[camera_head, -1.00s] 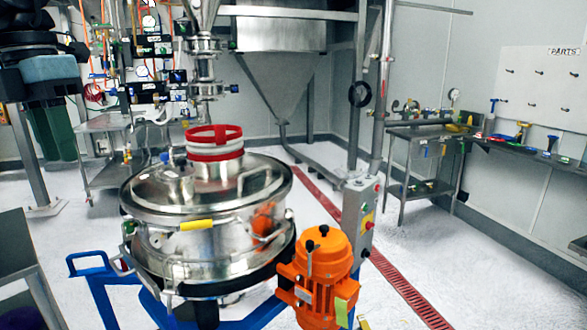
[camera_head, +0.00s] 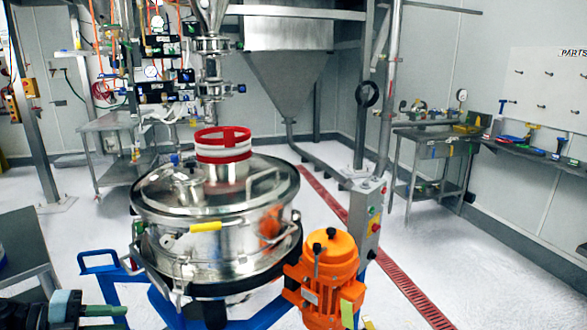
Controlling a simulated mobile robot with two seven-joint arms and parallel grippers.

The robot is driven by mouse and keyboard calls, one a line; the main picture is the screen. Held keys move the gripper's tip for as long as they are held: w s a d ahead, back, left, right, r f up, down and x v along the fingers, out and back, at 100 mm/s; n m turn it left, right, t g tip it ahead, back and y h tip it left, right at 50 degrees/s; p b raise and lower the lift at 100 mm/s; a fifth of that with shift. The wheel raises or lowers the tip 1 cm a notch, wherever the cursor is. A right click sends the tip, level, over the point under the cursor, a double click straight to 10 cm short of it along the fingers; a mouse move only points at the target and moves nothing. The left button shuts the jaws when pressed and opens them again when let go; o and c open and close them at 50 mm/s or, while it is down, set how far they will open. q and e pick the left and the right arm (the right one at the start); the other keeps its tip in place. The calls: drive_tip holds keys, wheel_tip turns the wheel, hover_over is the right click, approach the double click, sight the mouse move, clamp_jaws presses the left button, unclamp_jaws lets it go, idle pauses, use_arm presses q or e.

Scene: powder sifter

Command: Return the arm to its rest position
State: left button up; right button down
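My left gripper (camera_head: 104,317) shows at the bottom left corner of the head view. Its dark wrist and teal collar come in from the left edge, and its dark green finger parts point right. It is low, left of the blue frame of the sifter, and no held thing shows in it. The lower part is cut off by the picture edge, so I cannot tell how far the fingers are apart. My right gripper is not in view.
The steel sifter (camera_head: 215,243) with a red-banded collar (camera_head: 223,142) stands in the middle on a blue frame (camera_head: 98,262). An orange motor (camera_head: 327,268) is at its front right. Steel benches stand behind left and right. Open white floor lies at right.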

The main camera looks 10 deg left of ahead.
use_arm(q)
drive_tip(key=s+d+f+n+t+y, duration=0.2)
drive_tip(key=s+d+f+n+y, duration=0.15)
drive_tip(key=s+f+n, duration=0.5)
drive_tip(key=s+d+f+n+t+y, duration=0.25)
drive_tip(key=d+f+n, duration=0.2)
drive_tip(key=f, duration=0.65)
drive_tip(key=s+d+f+n+g+y, duration=0.1)
drive_tip(key=s+d+f+n, duration=0.3)
drive_tip(key=d, duration=0.4)
drive_tip(key=s+d+f+n+g+y+p, duration=0.1)
drive_tip(key=s+d+f+n+g, duration=0.3)
drive_tip(key=s+d, duration=0.5)
drive_tip(key=n, duration=0.2)
drive_tip(key=shift+s+d+f+n+y+p, duration=0.15)
drive_tip(key=shift+s+n+y+p, duration=0.15)
drive_tip(key=shift+y, duration=0.1)
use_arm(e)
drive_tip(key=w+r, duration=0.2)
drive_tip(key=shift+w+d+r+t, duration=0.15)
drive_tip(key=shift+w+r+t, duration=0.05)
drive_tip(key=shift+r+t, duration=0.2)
